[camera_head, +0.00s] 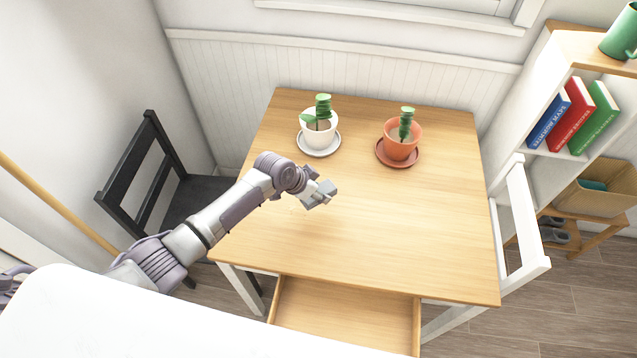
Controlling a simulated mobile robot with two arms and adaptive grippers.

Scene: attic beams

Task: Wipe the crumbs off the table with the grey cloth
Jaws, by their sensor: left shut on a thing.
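The wooden table (420,235) stands in the middle of the camera_head view. My left gripper (322,194) is over the left-middle part of the tabletop, in front of the two plant pots. It is shut on a small, light grey piece that looks like the grey cloth (328,188). I cannot tell whether the cloth touches the tabletop. A few faint pale specks near the gripper may be crumbs, but they are too small to be sure. My right gripper is not in view.
A white pot (317,133) and a terracotta pot (402,146), each with a plant, stand on saucers at the back. An open drawer (345,318) juts from the front. A black chair (190,195) is left, a white chair (522,225) right.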

